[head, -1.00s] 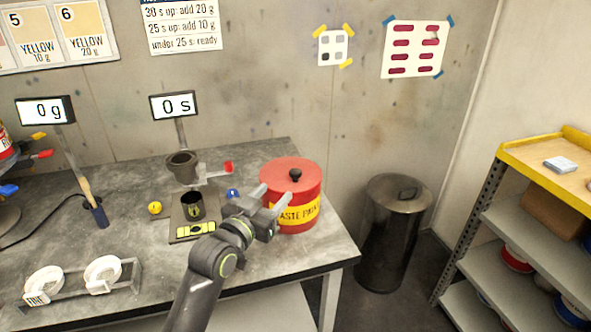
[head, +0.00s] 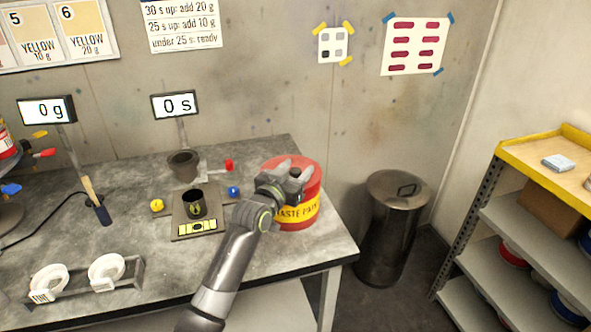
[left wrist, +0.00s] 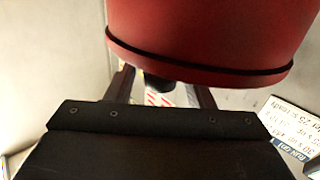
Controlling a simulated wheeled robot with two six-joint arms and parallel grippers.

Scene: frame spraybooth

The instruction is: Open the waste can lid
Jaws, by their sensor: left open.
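The red waste can (head: 298,214) stands at the right end of the bench, with a yellow band reading "WASTE PAI…". Its red lid (head: 280,162) sits on top, with a black knob (head: 296,172) in the middle. My left gripper (head: 291,175) is over the lid at the knob, with its jaws open. I cannot tell whether a finger touches the knob. My right gripper is not in view.
A dark cup (head: 193,204) stands on the scale left of my arm, with a viscosity cup (head: 183,163) on a stand behind. A yellow ball (head: 157,205) and a blue ball (head: 233,190) are nearby. A metal bin (head: 393,235) and shelves (head: 520,215) stand right of the bench.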

